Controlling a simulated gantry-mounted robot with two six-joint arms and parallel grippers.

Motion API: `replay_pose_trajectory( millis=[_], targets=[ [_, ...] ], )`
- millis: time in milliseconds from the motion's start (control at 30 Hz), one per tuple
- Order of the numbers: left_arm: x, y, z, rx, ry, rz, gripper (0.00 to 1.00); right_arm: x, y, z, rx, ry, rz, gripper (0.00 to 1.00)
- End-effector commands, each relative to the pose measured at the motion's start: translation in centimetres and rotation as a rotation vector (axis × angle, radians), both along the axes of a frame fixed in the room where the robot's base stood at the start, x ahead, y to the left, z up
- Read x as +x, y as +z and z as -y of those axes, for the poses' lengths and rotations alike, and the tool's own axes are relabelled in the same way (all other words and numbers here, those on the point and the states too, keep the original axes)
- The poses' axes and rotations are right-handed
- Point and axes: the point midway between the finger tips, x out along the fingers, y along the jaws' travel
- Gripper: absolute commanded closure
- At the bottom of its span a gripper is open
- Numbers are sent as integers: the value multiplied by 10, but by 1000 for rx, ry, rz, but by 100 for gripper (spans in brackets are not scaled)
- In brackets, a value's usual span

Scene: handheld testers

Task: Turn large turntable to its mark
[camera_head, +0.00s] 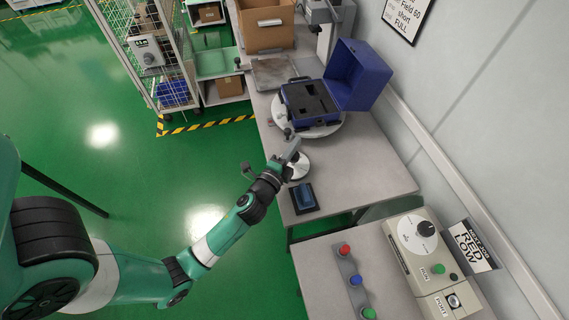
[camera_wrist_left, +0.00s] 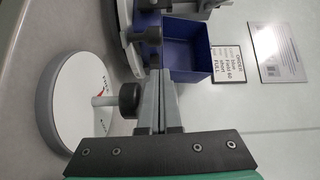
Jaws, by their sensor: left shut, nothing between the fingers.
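The large turntable (camera_head: 338,127) is a pale round disc on the bench, mostly covered by an open dark blue case (camera_head: 310,103). A small dark knob (camera_head: 288,133) shows at its near left edge. In the left wrist view the large turntable's rim (camera_wrist_left: 125,42) shows at the top, with a dark knob (camera_wrist_left: 151,35) by the blue case. A smaller white turntable (camera_head: 299,166) sits nearer; the wrist view shows its red mark and a post with a black knob (camera_wrist_left: 130,100). My left gripper (camera_head: 293,148) is shut and empty above the smaller turntable, beside that knob. The right gripper is out of view.
A cardboard box (camera_head: 266,25) and a flat brown-grey plate (camera_head: 276,72) lie farther back. A small dark blue tray (camera_head: 304,198) is at the near bench edge. A control box (camera_head: 420,245) and button strip (camera_head: 352,283) sit on the nearer table. The wall bounds the right.

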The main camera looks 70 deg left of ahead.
Motion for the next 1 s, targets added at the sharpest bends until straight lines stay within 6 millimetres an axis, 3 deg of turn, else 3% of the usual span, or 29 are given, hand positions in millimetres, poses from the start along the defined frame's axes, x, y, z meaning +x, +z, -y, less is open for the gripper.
replay_pose_trajectory(
  millis=[67, 133, 300, 500, 1000],
  targets=[
    [5, -4, 13, 0, -1, 3, 100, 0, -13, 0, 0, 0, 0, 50],
    [-17, 0, 23, -1, 2, -3, 100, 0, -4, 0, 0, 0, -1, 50],
    [-54, -1, 46, 0, 1, -4, 100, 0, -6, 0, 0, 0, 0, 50],
    [-78, 1, 61, -1, 2, -1, 100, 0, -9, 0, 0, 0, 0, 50],
    [-80, 7, 64, 0, -1, 3, 100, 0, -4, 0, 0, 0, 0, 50]
  ],
)
